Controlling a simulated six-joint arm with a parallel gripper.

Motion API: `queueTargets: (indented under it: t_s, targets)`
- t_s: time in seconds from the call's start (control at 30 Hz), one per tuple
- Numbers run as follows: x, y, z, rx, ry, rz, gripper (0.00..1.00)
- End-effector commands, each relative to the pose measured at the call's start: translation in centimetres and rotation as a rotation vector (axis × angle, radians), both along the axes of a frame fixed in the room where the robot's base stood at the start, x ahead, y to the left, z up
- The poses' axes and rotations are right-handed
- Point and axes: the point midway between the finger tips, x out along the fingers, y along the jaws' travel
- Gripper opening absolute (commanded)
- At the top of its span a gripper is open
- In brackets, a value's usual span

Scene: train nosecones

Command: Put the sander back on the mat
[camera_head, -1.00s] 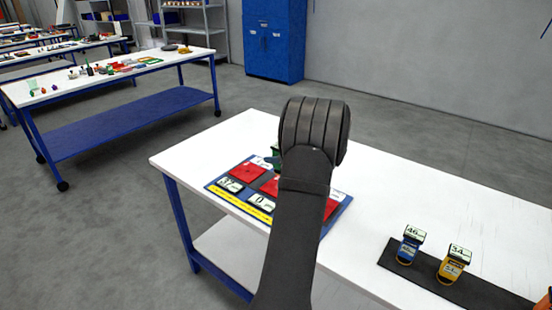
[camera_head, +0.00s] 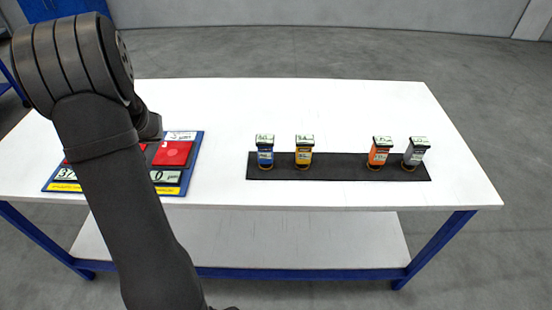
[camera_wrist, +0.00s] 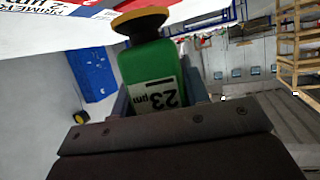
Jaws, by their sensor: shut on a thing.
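The green sander (camera_wrist: 150,68), labelled 23 µm, shows in the wrist view with its round dark, yellow-rimmed pad at the top. My gripper (camera_wrist: 158,98) is shut on its body, one finger at each side. In the head view my arm hides the sander and the fingers, over or near the blue board at the left. The black mat (camera_head: 340,174) lies on the white table right of centre. Blue (camera_head: 265,153) and yellow (camera_head: 304,153) sanders stand on its left part, orange (camera_head: 379,154) and grey (camera_head: 415,154) ones on its right. Bare mat lies between the pairs.
The blue-edged board (camera_head: 188,172) with red squares (camera_head: 172,153) and number labels is partly behind my arm. The white table (camera_head: 225,110) is clear between board and mat and behind the mat. Its front edge runs close below the mat.

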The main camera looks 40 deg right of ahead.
Motion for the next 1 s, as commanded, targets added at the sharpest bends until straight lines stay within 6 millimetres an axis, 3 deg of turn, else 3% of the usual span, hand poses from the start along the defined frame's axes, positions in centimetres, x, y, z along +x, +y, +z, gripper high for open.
queueTargets:
  t_s: [0.17,0.27,0.67,0.87,1.0]
  targets:
    - [-2.8,-2.8,-0.5,0.001,0.0,-0.163,0.22]
    - [-4.2,-6.6,-0.3,-0.001,-0.001,-0.282,0.22]
    - [-9.6,-26.2,3.4,-0.004,-0.007,-0.663,0.22]
    - [-14.9,-35.7,5.6,-0.004,-0.006,-0.825,0.22]
    - [-19.7,-41.2,6.7,-0.004,-0.004,-0.924,0.22]
